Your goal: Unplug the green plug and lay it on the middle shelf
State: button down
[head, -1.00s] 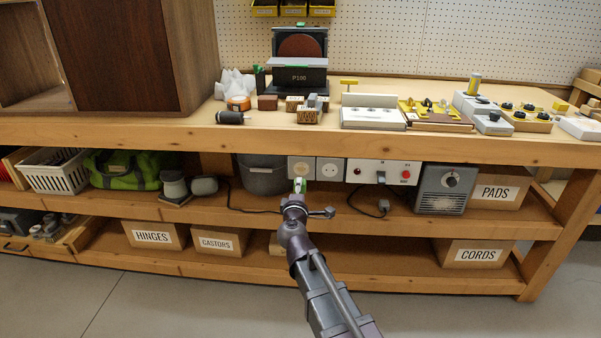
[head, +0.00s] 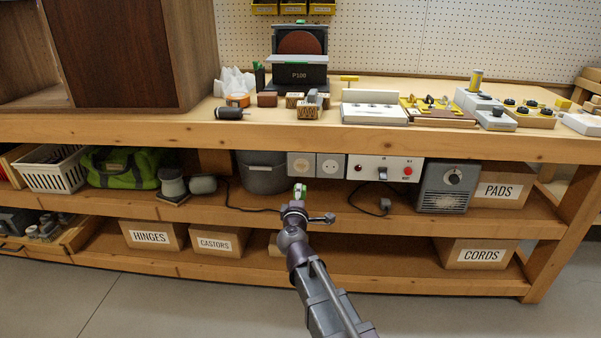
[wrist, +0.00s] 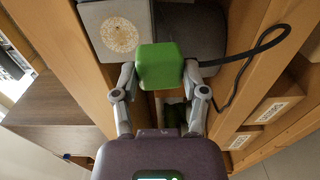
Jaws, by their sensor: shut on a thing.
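The green plug (head: 300,193) is held at the tip of my gripper (head: 299,201), in front of the socket boxes under the bench top. In the wrist view the plug (wrist: 160,66) is a green block between the two fingers, which are closed on its sides. The left socket plate (head: 301,166) shows clear above the plug. A socket face (wrist: 120,36) also shows behind the plug in the wrist view, apart from it. The middle shelf (head: 430,224) runs below the sockets. The plug's far side is hidden.
A grey bucket (head: 262,176) and a green bag (head: 125,170) stand left on the shelf. A switch box (head: 384,170), a grey heater-like unit (head: 446,189) and a PADS box (head: 498,191) stand right. Dark cords (head: 250,209) lie on the shelf. Some shelf room shows near my gripper.

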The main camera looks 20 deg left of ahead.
notch_tip(320, 180, down, 11)
jog(key=b, duration=1)
jog(key=shift+b, duration=0.35)
dwell(0.8)
jog(key=shift+w, duration=0.1)
dwell(0.4)
jog(key=shift+x, duration=7.55)
jog(key=shift+a, duration=0.15)
